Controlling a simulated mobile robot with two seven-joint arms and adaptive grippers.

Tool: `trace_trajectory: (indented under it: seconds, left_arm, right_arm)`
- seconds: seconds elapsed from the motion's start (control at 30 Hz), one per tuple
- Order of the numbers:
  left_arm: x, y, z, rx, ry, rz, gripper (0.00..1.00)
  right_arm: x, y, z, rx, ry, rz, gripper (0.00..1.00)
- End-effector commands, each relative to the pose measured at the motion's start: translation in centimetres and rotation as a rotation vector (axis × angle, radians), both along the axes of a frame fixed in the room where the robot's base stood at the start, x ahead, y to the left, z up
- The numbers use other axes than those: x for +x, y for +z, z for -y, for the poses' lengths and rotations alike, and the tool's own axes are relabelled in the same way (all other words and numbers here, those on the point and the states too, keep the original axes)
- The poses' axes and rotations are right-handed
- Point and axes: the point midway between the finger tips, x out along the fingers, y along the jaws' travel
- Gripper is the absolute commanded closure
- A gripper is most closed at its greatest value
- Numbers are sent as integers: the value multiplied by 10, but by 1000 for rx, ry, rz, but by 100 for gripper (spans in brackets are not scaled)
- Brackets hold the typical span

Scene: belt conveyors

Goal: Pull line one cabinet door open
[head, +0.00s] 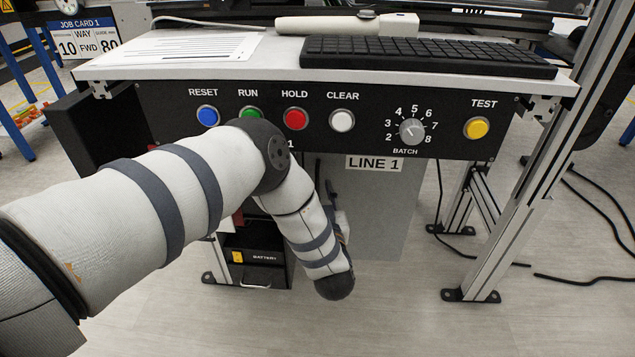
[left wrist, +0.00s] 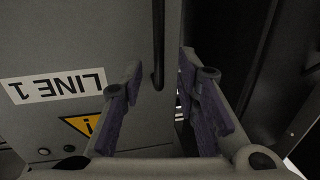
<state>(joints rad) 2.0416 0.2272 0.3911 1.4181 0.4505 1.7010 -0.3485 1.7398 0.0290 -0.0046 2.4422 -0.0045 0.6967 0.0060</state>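The line one cabinet is a grey box under the console, with a LINE 1 label (head: 374,163) and a plain grey front door (head: 378,215). In the left wrist view the door (left wrist: 85,30) appears upside down, with the label (left wrist: 57,86) and a yellow warning triangle (left wrist: 84,125). A dark bar handle (left wrist: 158,40) runs along the door near its edge. My left gripper (left wrist: 161,70) is open, its two fingers apart on either side of the handle's end. Contact with the handle cannot be told. In the head view my left arm mostly hides this gripper. My right gripper is out of view.
Above the door is a black panel with a red HOLD button (head: 295,119), other buttons and a BATCH dial (head: 412,131). A keyboard (head: 428,55) lies on the shelf above. A battery box (head: 262,257) stands below left. A metal post (head: 535,180) rises at right.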

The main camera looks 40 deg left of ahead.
Motion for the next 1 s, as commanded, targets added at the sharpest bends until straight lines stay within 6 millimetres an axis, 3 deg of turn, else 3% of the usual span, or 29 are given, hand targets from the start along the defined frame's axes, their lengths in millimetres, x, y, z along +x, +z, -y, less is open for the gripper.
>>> trace_trajectory:
  seconds: [0.2,0.5,0.63,1.0]
  left_arm:
    - [25,-1,-23,0,-1,-1,71]
    - [28,0,-25,-1,-3,-1,71]
    - [28,0,-25,-1,-3,-1,98]
    - [28,-1,-25,-1,-1,-1,100]
  right_arm:
    - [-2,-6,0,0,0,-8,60]
    - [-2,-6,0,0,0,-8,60]
    - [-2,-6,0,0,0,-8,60]
    - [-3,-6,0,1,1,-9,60]
